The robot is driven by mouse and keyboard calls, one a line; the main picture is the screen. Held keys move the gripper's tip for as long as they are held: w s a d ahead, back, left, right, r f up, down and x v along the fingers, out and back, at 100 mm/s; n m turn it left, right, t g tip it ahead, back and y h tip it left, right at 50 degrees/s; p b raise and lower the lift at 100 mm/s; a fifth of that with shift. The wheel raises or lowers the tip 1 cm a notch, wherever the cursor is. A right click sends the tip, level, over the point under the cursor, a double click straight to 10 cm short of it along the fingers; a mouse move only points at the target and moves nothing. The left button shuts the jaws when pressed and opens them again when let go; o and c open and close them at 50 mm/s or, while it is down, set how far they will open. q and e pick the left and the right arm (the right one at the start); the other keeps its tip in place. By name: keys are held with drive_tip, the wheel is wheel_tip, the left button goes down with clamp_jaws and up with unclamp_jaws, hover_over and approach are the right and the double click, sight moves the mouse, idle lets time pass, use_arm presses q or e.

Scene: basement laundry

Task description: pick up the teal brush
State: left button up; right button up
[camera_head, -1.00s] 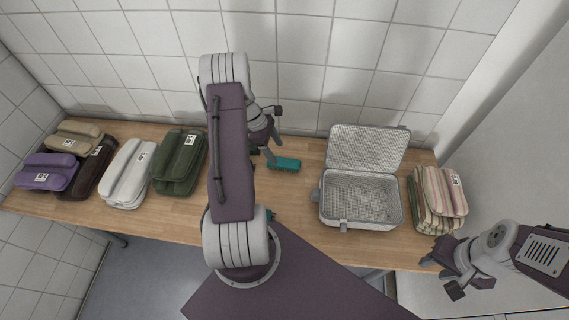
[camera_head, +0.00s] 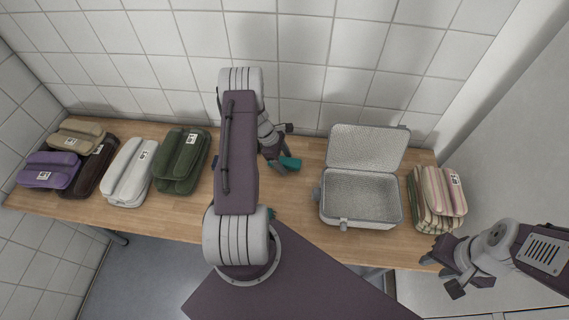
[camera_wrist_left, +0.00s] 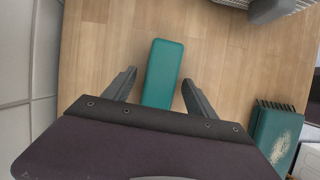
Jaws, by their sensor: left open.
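A plain teal oblong (camera_wrist_left: 162,73), which looks like the back of the teal brush, lies flat on the wooden table. In the head view its right end (camera_head: 291,163) shows past my left gripper (camera_head: 280,158). In the left wrist view my left gripper (camera_wrist_left: 158,80) is open, with one finger on each side of the oblong; I see gaps on both sides. Its near end is hidden by the gripper body. A second teal item (camera_wrist_left: 275,135) with a pale patch and dark ridges lies to the right there. My right gripper (camera_head: 446,275) is open and empty at the right.
An open grey case (camera_head: 361,228) stands right of the oblong, lid up against the back. Striped folded cloths (camera_head: 440,200) lie beyond it. Green (camera_head: 180,165), white (camera_head: 128,175), purple (camera_head: 48,172) and other bundles fill the table's left. The tiled wall is close behind.

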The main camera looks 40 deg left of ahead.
sight(285, 160)
use_arm(q)
drive_tip(key=shift+f, duration=0.25)
clamp_jaws()
wheel_tip(285, 160, up, 10)
drive_tip(key=shift+r, duration=0.25)
idle(0.4)
